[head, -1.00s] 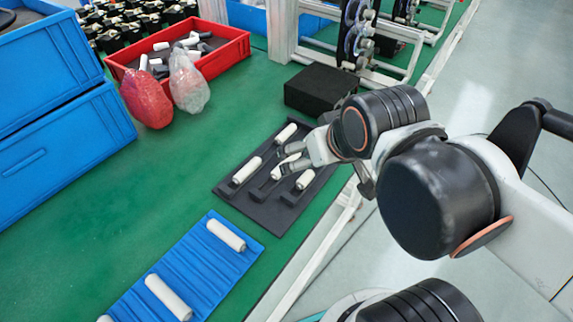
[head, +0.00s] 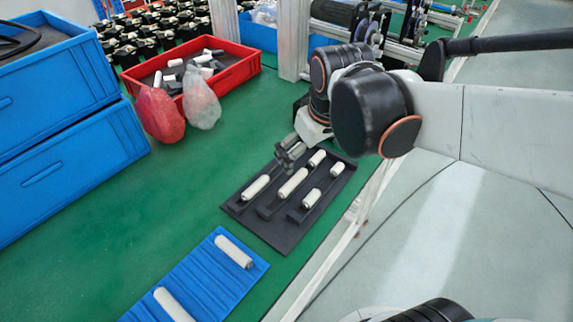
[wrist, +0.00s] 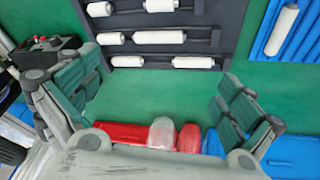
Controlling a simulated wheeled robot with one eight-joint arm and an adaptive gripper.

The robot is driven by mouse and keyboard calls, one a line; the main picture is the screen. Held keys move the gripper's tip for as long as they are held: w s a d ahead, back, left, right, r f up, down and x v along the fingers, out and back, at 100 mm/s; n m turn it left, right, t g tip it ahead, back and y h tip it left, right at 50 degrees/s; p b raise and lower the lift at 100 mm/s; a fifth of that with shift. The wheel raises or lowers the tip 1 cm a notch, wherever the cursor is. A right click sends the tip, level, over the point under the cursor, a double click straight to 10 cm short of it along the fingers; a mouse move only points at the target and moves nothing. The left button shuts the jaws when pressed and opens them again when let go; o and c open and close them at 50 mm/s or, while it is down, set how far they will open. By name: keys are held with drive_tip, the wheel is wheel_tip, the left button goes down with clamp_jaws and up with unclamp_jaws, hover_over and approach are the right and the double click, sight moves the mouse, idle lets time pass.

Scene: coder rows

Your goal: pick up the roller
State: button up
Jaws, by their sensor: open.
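White rollers lie in rows on a black tray (head: 239,207): a left one (head: 255,187), a middle one (head: 293,182), and shorter ones on the right (head: 312,198). More white rollers lie on a blue ribbed mat (head: 200,277), one of them near its far end (head: 234,251). My gripper (head: 290,153) is at the tray's far edge in the head view. In the wrist view my gripper (wrist: 160,78) is open and empty, its fingers spread over bare green surface. The tray rollers (wrist: 194,62) show beyond the fingertips. Which roller is meant cannot be told.
A red crate (head: 190,98) holds white and dark parts. Red and clear bags (head: 160,115) stand against it. Stacked blue crates (head: 60,165) stand at the left. A metal post (head: 224,22) rises at the back. Green surface left of the tray is clear.

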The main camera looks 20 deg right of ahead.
drive_tip(key=w+f+n+g+p, duration=0.3)
drive_tip(key=w+f, duration=0.2)
drive_tip(key=w, duration=0.3)
drive_tip(key=b, duration=0.3)
hover_over(297, 185)
drive_tip(key=shift+n+g, duration=0.4)
drive_tip(key=f, duration=1)
drive_tip(key=shift+w, duration=0.25)
drive_tip(key=shift+s+f+b, duration=0.1)
drive_tip(key=shift+f+b, duration=1.1)
drive_tip(key=shift+f, duration=1.45)
drive_tip(key=shift+c, duration=0.2)
drive_tip(key=shift+s, duration=0.1)
drive_tip(key=c, duration=0.7)
drive_tip(key=shift+r, duration=0.1)
